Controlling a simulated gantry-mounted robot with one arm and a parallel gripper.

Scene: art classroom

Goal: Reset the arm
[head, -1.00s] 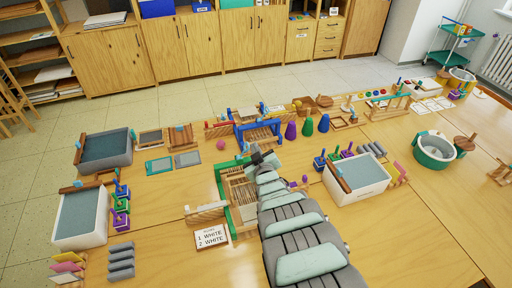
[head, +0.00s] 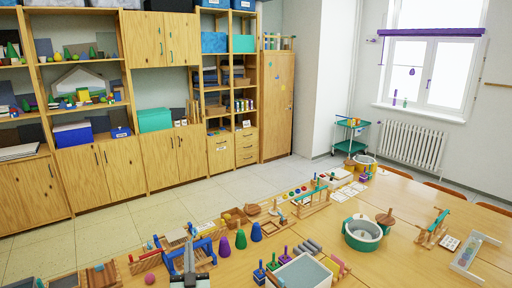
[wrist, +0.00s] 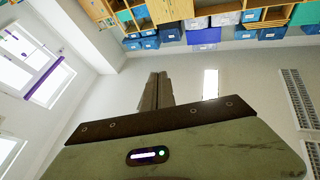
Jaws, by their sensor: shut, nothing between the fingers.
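My gripper (head: 189,258) shows at the bottom of the head view, left of the middle, raised in front of the blue wooden frame (head: 206,247) on the table. In the wrist view its two dark fingers (wrist: 157,92) are together and empty. They point away from the table, towards the room's walls and shelves. Most of my arm is out of view.
The wooden table (head: 402,201) holds purple, green and blue cones, a grey-lined tray (head: 303,272), a green-and-white tub (head: 362,232) and small wooden stands. Shelves and cabinets (head: 118,166) line the far wall. A teal trolley (head: 349,135) stands near the radiator.

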